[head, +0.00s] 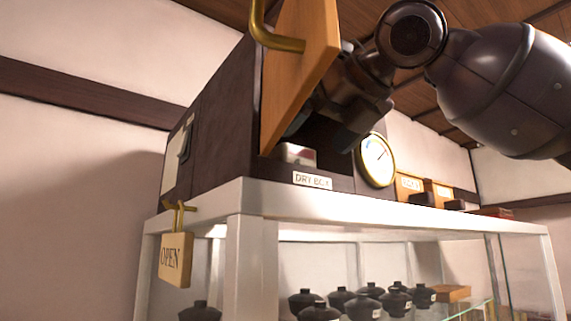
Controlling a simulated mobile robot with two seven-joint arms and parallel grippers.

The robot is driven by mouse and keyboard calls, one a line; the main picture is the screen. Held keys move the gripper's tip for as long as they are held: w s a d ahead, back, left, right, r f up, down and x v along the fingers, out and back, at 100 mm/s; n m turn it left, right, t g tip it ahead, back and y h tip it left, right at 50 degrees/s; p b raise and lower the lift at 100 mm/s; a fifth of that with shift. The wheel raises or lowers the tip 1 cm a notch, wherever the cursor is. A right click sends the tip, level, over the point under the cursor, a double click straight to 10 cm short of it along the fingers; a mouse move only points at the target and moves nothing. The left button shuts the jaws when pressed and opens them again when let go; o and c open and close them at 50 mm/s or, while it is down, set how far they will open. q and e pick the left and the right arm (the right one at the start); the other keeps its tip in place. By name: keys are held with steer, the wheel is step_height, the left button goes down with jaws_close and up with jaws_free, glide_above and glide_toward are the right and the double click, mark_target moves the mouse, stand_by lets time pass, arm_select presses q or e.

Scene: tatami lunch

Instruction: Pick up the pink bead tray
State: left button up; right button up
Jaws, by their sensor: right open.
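A dark box labelled "DRY BOX" (224,122) stands on a white-framed glass case, with its orange wooden door (303,62) swung open. A small pale, slightly pinkish block (298,154) shows low in its opening; I cannot tell whether it is the pink bead tray. No other pink tray shows. My right gripper (318,125) reaches in from the right at the opening, behind the door edge and above the pale block. It is open, its dark fingers partly hidden by the door and shadow. My left gripper is not in view.
The glass case (346,204) holds several dark lidded pots (342,299). A brass-rimmed dial (376,160) sits right of the opening, with small wooden boxes (409,186) beyond. A brass handle (272,40) juts from the door. An OPEN sign (175,260) hangs at the case's left corner.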

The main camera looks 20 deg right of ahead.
mark_target(302, 150)
steer(key=x, duration=0.4)
steer(key=c, duration=1.1)
steer(key=shift+o, duration=0.2)
